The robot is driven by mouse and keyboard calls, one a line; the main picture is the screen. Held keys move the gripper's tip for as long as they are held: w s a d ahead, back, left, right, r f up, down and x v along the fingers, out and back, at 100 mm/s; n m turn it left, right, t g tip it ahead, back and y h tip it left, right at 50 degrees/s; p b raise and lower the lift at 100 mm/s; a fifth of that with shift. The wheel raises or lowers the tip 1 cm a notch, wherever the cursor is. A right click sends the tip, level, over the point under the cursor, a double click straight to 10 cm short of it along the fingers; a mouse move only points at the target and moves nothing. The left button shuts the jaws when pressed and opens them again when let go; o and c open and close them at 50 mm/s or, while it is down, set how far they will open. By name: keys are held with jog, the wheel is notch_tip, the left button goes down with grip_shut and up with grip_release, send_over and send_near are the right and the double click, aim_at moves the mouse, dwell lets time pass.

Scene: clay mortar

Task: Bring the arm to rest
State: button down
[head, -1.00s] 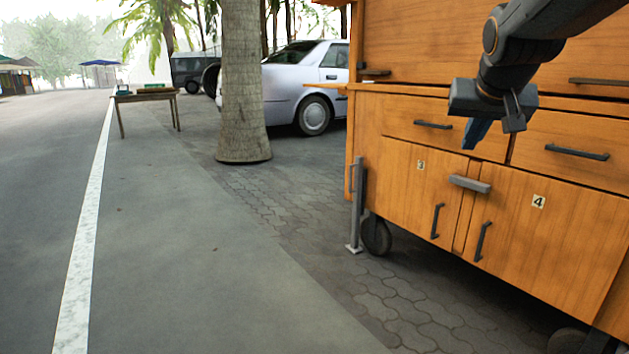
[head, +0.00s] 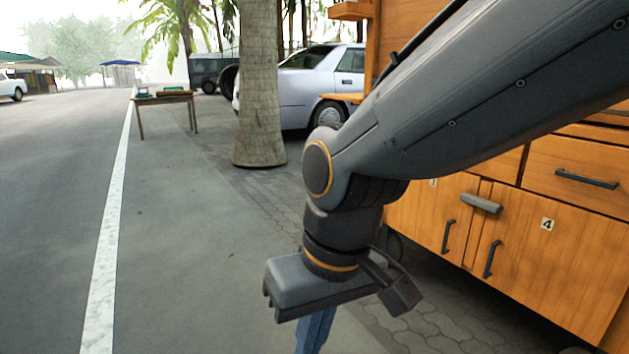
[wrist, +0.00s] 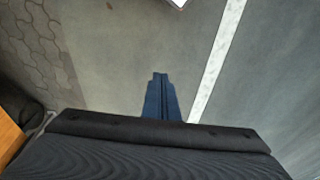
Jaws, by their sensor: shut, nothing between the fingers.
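My gripper (head: 316,332) hangs at the end of my arm in the lower middle of the head view, pointing down in front of the wooden cabinet. Its blue fingers are together and nothing is between them. The fingertips are cut off by the bottom edge of the head view. In the wrist view my gripper (wrist: 160,95) shows two blue fingers side by side over bare grey pavement. It touches nothing that I can see.
The wooden cabinet (head: 560,265) on wheels stands at the right, partly behind my arm. A palm trunk (head: 259,90), a silver car (head: 305,80) and a small table (head: 160,99) are farther back. The pavement at the left is clear, with a white line (head: 112,215).

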jog(key=s+n+p, duration=0.1)
jog(key=s+p, duration=0.1)
jog(key=s, duration=0.3)
jog(key=d+r+m+p, duration=0.2)
jog(key=d+r+p, duration=0.4)
jog(key=r+p, duration=0.3)
jog(key=d+r+m+h+p, duration=0.1)
jog(key=d+r+p, duration=0.6)
jog(key=p, duration=0.8)
jog(key=d+r+m+h+p, duration=0.1)
jog(key=d+r+m+p, duration=0.2)
jog(key=d+r+p, duration=0.4)
notch_tip(320, 180, up, 5)
jog(key=p, duration=0.5)
jog(key=shift+w+m+g, duration=0.2)
jog(key=shift+m+g, duration=0.1)
jog(key=shift+g, duration=0.1)
